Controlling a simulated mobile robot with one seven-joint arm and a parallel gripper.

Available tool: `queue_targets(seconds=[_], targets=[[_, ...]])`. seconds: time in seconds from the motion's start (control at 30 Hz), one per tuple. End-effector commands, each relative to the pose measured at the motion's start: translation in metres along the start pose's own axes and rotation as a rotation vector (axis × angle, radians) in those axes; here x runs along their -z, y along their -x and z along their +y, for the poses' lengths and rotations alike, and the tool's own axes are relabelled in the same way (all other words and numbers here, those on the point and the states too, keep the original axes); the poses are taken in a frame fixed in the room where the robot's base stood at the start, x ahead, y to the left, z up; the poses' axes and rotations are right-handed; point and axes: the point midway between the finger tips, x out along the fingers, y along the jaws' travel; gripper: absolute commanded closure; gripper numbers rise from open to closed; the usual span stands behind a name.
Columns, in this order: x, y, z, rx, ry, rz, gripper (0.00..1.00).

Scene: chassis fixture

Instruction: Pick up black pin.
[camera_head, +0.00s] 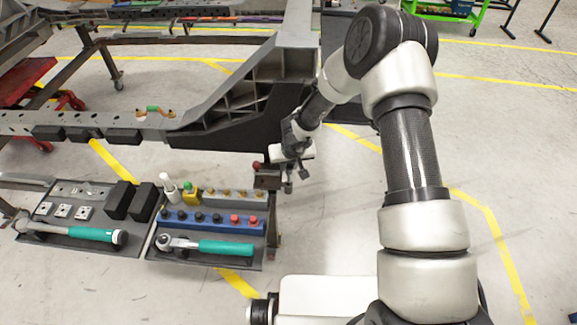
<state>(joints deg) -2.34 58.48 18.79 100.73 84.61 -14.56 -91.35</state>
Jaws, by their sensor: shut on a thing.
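Several black pins (199,217) stand in a row in a blue rack (215,227) on the right-hand tray, with two red pins (235,219) at the rack's right end. My gripper (296,184) is to the right of the tray, beside its back right corner, pointing down and apart from the rack. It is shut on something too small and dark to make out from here.
The right tray (160,250) also holds a ratchet (222,247), a grey rack with brass pins (228,194) and a white bottle (169,187). The left tray (40,228) holds a teal-handled tool (85,233) and black blocks (143,202). The grey chassis (240,95) rises behind my gripper.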

Motion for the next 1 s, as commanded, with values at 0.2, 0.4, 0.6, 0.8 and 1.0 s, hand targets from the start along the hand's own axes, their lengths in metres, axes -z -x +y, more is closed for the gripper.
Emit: queue_targets(seconds=[0.2, 0.4, 0.6, 0.8, 1.0], targets=[[-0.057, 0.010, 0.002, 0.000, 0.004, -0.008, 1.00], [-0.110, 0.037, 0.001, 0.001, 0.001, -0.008, 1.00], [-0.145, 0.053, 0.000, 0.001, 0.001, -0.007, 1.00], [-0.159, 0.060, 0.000, 0.002, 0.001, -0.005, 1.00], [-0.161, 0.061, 0.000, 0.002, 0.000, -0.005, 1.00]])
